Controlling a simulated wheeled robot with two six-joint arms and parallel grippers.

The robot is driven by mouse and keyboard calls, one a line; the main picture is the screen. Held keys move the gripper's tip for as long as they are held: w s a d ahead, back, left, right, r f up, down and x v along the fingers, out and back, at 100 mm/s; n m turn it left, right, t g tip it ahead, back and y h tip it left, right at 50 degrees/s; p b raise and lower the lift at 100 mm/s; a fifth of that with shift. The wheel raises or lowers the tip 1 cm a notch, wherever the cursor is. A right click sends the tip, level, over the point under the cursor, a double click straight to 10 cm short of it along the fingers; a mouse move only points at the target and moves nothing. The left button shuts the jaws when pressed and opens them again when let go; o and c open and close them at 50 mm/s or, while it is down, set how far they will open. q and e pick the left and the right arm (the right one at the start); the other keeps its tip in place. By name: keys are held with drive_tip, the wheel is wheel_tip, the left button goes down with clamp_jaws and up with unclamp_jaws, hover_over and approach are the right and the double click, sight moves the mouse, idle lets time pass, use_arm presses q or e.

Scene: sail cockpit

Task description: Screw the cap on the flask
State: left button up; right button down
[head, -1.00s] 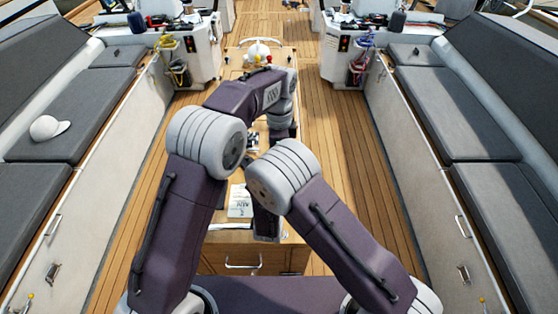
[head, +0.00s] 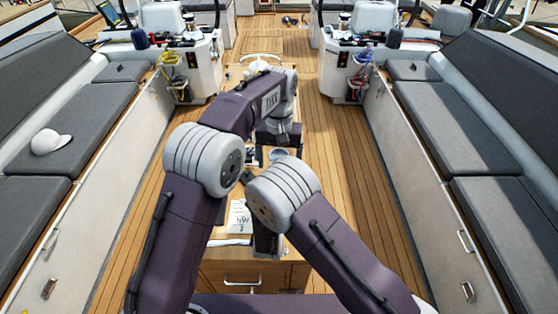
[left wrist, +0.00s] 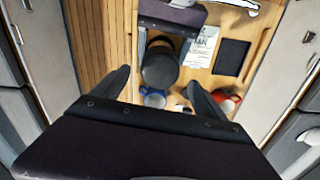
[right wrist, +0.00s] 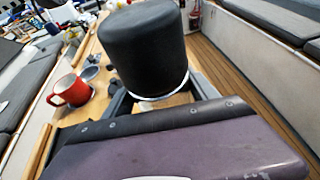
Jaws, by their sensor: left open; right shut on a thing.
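The flask shows as a dark, upright cylinder with a pale ring at its lower edge in the right wrist view (right wrist: 143,50); it also shows from above in the left wrist view (left wrist: 160,66). I cannot tell where the cap begins or whether it is on the flask. My right gripper (right wrist: 162,96) is shut on the flask, with the dark cylinder rising above its fingers. My left gripper (left wrist: 158,86) is open and empty, pointing down above the table, with the flask just beyond its fingertips. In the head view my arms mostly hide the flask and right gripper.
The wooden table (head: 270,271) has a red mug (right wrist: 71,90), a blue mug (left wrist: 155,98), a printed sheet (head: 239,217) and a dark flat pad (left wrist: 232,57). Benches flank it, one with a white cap (head: 50,141). Deck aisles beside the table are clear.

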use_arm(q)
drive_tip(key=shift+r+n, duration=0.15)
drive_tip(key=shift+n, duration=0.55)
wheel_tip(320, 180, down, 8)
drive_tip(key=c, duration=1.4)
drive_tip(key=o, duration=1.6)
